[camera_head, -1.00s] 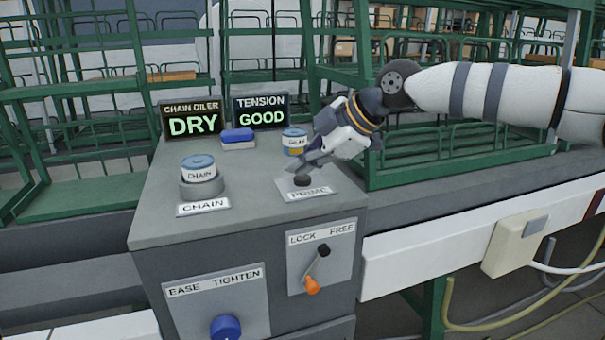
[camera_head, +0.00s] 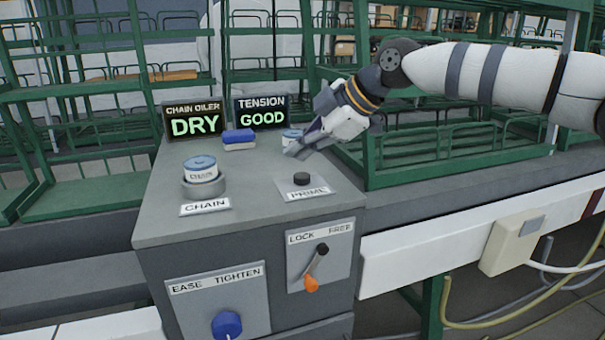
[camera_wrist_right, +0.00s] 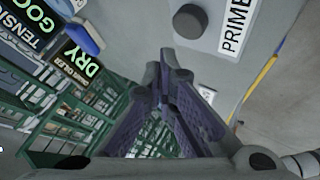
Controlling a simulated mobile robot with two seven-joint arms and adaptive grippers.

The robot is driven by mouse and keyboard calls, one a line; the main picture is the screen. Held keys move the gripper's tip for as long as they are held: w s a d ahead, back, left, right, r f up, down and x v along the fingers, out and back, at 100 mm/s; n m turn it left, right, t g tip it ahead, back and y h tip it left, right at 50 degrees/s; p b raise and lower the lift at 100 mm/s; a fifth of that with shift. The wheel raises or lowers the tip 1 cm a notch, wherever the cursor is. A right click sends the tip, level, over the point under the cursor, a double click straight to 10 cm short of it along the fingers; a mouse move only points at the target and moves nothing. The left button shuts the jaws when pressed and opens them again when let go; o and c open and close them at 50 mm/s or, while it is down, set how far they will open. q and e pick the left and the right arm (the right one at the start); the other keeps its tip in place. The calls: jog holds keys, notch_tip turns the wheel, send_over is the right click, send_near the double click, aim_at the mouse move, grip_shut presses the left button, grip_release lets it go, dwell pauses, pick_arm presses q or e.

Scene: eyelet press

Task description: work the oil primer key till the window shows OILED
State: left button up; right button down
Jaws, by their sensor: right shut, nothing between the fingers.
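The black round oil primer key (camera_head: 302,179) stands on a plate labelled PRIME at the right of the grey cabinet top; the right wrist view shows it too (camera_wrist_right: 190,21). The chain oiler window (camera_head: 194,121) reads DRY in green. My right gripper (camera_head: 290,153) is shut and empty, above and behind the key and apart from it. Its closed fingers also show in the right wrist view (camera_wrist_right: 163,75). My left gripper is in neither view.
A TENSION window (camera_head: 262,112) reads GOOD. A CHAIN can (camera_head: 201,170) sits in a holder on the left, a blue-topped block (camera_head: 239,139) behind. Another can (camera_head: 291,138) is partly hidden by my gripper. Green racks (camera_head: 430,140) stand behind. A LOCK/FREE lever (camera_head: 316,267) is on the front.

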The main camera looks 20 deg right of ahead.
aim_at(301, 177)
jog(key=shift+r, duration=1.8)
jog(key=shift+f, duration=0.1)
